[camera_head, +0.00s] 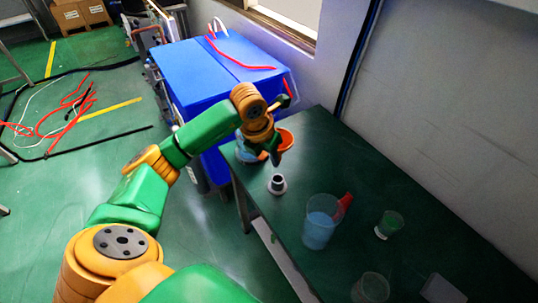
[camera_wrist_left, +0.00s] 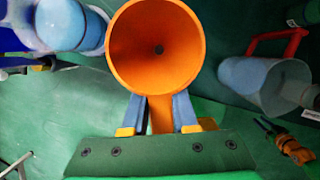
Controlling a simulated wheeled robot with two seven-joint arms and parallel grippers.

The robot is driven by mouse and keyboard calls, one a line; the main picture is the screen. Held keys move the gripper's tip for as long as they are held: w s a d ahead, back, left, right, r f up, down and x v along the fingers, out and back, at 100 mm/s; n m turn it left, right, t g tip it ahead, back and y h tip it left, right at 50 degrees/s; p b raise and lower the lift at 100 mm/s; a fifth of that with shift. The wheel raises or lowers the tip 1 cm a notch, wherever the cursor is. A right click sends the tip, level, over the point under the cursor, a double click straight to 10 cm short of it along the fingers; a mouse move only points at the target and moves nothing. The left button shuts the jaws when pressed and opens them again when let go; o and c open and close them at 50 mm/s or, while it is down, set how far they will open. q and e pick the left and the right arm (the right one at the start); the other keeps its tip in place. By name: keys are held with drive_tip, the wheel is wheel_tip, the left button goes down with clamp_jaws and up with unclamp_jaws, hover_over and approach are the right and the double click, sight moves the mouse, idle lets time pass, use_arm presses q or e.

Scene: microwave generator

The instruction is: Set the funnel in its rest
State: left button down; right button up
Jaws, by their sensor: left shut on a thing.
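The orange funnel (camera_head: 287,138) is in my left gripper (camera_head: 272,148), above the far end of the dark green table. In the left wrist view the funnel (camera_wrist_left: 157,48) shows its wide mouth to the camera. The two fingers of my left gripper (camera_wrist_left: 160,108) are shut on its lower part, one on each side. A small grey-white collar on a round base (camera_head: 277,184), which looks like the rest, stands upright on the table, nearer than the gripper and apart from it. I cannot pick it out in the wrist view. My right gripper is not in view.
A bluish vessel (camera_head: 243,153) stands just left of the gripper. A clear blue pitcher (camera_head: 319,230) with a red handle, a green-tinted cup (camera_head: 389,224) and a clear cup (camera_head: 371,288) stand nearer. The wall borders the table's right side; a blue cabinet (camera_head: 205,75) is behind.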

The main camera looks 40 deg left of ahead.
use_arm(q)
wheel_tip(320, 180, down, 3)
drive_tip(key=shift+f+b, duration=0.1)
drive_tip(key=shift+b, duration=0.8)
idle(0.7)
drive_tip(key=shift+w+f+b, duration=0.15)
drive_tip(key=shift+f+b, duration=4.3)
drive_tip(key=shift+f, duration=0.4)
drive_tip(key=c, duration=0.6)
unclamp_jaws()
drive_tip(key=shift+r, duration=0.1)
drive_tip(key=v, duration=0.7)
